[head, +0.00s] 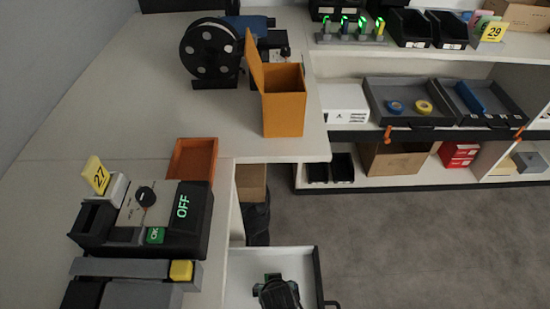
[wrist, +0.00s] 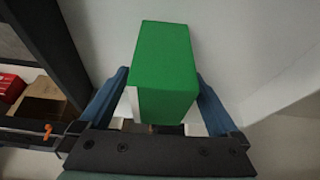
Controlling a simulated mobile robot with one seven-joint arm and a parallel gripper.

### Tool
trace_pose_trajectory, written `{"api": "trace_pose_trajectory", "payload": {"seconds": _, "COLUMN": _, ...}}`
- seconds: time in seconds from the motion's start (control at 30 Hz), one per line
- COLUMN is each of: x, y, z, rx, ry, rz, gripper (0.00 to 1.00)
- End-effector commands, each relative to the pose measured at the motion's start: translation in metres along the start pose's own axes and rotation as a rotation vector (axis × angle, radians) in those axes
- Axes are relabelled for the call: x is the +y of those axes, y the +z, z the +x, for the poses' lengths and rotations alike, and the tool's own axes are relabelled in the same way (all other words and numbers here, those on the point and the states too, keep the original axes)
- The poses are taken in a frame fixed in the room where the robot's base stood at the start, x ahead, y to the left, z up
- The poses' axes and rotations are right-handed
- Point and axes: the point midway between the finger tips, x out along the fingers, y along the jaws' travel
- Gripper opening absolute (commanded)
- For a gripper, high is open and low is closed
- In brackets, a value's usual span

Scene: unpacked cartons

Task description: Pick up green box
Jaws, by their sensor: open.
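The green box (wrist: 163,60) fills the centre of the wrist view, inside a pale-walled space. My gripper (wrist: 161,75) is open, with one blue finger on each side of the box. The box's near end lies between the fingers; whether either finger touches it I cannot tell. In the head view my dark gripper (head: 279,292) is over the open white drawer (head: 242,268) at the bottom. A little green shows beside it, and the rest of the box is hidden there.
The drawer walls (head: 318,272) are close around my gripper. A worktop above holds an open orange carton (head: 284,110), a black reel (head: 211,50), an orange tray (head: 192,160) and a device reading OFF (head: 183,207). Shelves with bins stand at back right; grey floor (head: 400,240) is clear.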

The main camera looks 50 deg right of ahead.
Motion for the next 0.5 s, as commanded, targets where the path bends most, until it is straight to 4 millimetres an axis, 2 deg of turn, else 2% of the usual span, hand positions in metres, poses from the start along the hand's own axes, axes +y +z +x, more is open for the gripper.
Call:
{"api": "trace_pose_trajectory", "payload": {"seconds": 0.27, "x": 0.0, "y": -0.0005, "z": 0.0023, "rx": 0.001, "ry": 0.0, "rz": 0.0, "gripper": 0.97}}
{"api": "trace_pose_trajectory", "payload": {"seconds": 0.5, "x": 0.0001, "y": -0.0004, "z": 0.0022, "rx": 0.001, "ry": 0.0, "rz": 0.001, "gripper": 0.54}}
